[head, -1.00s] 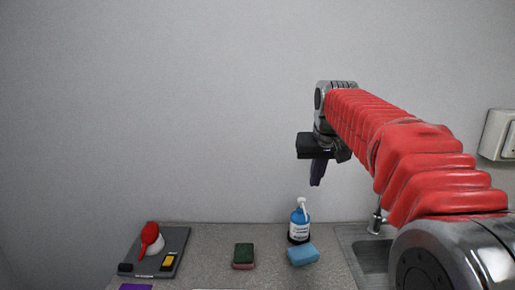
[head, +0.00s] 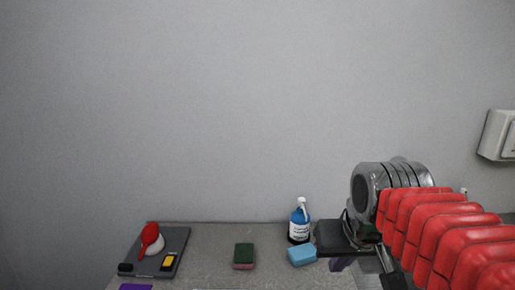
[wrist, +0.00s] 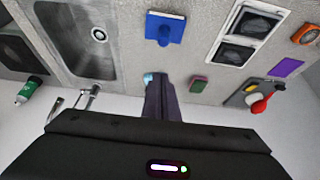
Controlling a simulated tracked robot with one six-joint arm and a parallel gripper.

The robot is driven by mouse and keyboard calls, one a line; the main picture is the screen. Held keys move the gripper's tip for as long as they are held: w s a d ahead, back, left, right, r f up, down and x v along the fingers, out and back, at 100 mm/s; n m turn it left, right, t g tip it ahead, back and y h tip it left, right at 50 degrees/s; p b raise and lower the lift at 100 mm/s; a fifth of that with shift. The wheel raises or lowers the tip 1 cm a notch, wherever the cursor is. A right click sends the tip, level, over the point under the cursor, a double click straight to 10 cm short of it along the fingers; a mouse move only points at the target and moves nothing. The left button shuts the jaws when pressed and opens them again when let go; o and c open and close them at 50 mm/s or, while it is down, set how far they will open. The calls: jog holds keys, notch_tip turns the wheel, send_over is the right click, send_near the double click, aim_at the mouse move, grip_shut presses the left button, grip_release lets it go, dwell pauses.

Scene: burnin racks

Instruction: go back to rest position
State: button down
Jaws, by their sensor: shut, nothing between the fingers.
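My gripper (head: 340,264) is low at the right in the head view, just right of the blue sponge, with the black wrist housing (head: 342,237) above it. In the wrist view the dark purple fingers (wrist: 161,96) are together with nothing held. The arm's red sleeve runs off to the lower right and hides the sink area in the head view.
On the counter (head: 205,270) are a blue bottle (head: 299,224), blue sponge (head: 302,254), green-and-pink sponge (head: 244,254) and grey tray (head: 178,238) with a red brush (head: 149,234). The wrist view shows the sink (wrist: 75,55) and a blue object (wrist: 164,28).

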jog(key=s+f, duration=0.8)
jog(key=s, duration=0.2)
jog(key=shift+s+f, duration=0.2)
jog(key=shift+f, duration=0.05)
